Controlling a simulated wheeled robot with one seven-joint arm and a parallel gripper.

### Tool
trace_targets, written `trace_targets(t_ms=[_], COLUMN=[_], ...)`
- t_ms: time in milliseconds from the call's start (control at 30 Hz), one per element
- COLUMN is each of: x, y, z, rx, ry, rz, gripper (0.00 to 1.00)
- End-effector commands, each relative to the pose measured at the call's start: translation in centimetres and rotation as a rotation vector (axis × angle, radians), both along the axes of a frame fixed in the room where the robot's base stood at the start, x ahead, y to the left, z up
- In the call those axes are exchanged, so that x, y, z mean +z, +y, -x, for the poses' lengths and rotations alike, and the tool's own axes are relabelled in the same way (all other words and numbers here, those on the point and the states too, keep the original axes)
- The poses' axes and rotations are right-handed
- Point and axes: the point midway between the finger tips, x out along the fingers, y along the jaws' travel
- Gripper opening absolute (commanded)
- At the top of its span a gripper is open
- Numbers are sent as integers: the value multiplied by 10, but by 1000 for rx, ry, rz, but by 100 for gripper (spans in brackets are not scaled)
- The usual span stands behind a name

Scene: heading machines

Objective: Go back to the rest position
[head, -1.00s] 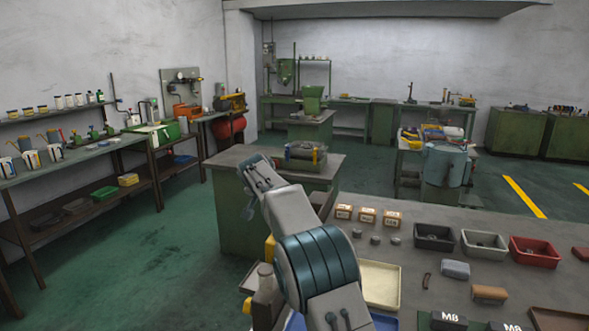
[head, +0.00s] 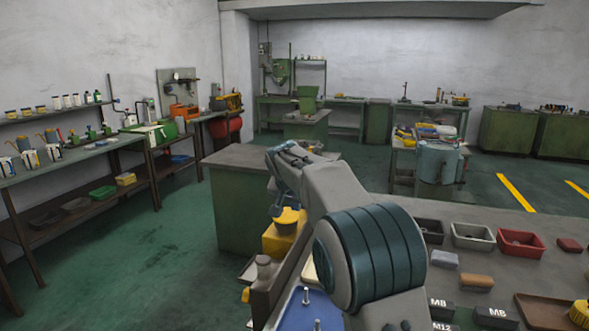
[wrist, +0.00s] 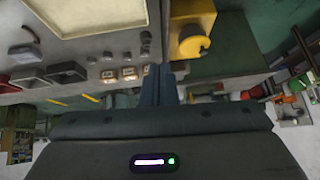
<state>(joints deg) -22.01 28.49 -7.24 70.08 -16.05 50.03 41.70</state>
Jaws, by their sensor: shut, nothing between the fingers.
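My gripper shows in the wrist view (wrist: 163,72), with its two dark fingers closed together and nothing between them. The wrist view is turned over, with the table along its upper left. The fingers appear beside the table edge, near a yellow object with a round knob (wrist: 192,42).
The table holds a grey bin (head: 473,236), a red bin (head: 521,244), a brown block (head: 476,281) and a blue tray (head: 308,310). A yellow object (head: 283,236) stands close behind my arm. A green cabinet (head: 240,213) stands beyond. Green floor at left is clear.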

Motion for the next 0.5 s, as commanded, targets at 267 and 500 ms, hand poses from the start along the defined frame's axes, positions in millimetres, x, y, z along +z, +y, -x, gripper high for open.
trace_targets(t_ms=[267,500], x=[18,11], y=[-68,-109], z=[96,195], rx=[55,127], ry=[99,178], rz=[6,13], gripper=[0,0])
